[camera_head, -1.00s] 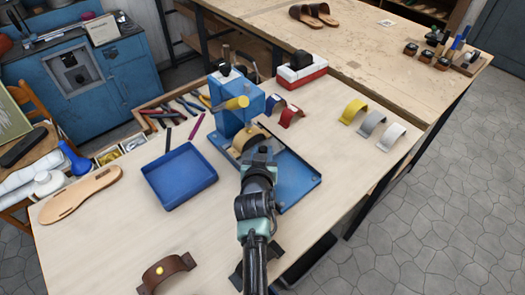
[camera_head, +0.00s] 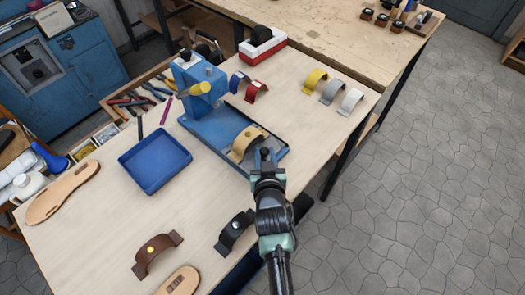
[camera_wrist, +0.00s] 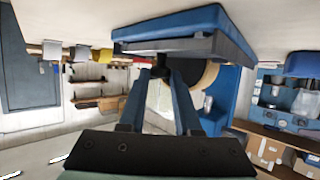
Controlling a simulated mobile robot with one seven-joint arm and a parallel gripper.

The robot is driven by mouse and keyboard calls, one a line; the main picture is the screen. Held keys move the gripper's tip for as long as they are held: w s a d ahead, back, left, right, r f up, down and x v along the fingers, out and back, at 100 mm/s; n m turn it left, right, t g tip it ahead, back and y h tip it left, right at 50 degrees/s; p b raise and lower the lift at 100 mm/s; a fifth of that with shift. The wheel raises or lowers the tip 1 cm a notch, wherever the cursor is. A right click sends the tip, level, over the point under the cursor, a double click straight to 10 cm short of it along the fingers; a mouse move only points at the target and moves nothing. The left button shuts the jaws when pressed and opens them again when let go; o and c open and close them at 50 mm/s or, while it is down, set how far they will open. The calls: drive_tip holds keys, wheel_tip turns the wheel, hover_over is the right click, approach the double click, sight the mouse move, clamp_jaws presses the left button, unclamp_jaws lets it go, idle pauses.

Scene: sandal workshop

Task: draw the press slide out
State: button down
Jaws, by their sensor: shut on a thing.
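A tan curved strap (camera_head: 247,145) sits on the slide at the near end of the base, clear of the press head. My gripper (camera_head: 265,158) is at the slide's near end, shut on its small dark knob. In the wrist view, my fingers (camera_wrist: 160,82) close around the dark knob (camera_wrist: 160,71) beside a grey edge (camera_wrist: 185,45). The slide plate itself is mostly hidden by the strap and my gripper.
A blue tray (camera_head: 155,162) lies left of the base. Brown (camera_head: 157,254) and black (camera_head: 234,232) straps lie in front. Yellow (camera_head: 315,80), grey (camera_head: 332,91) and white (camera_head: 350,102) straps stand at the right. Open floor lies beyond the bench's right edge.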

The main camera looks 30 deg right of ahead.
drive_tip(key=c, duration=0.6)
unclamp_jaws()
drive_tip(key=shift+s+d+f, duration=0.1)
drive_tip(key=shift+s+d, duration=0.1)
drive_tip(key=shift+d, duration=0.05)
drive_tip(key=shift+w+a, duration=0.1)
drive_tip(key=b+v, duration=0.2)
drive_tip(key=v, duration=1.1)
drive_tip(key=shift+w, duration=0.1)
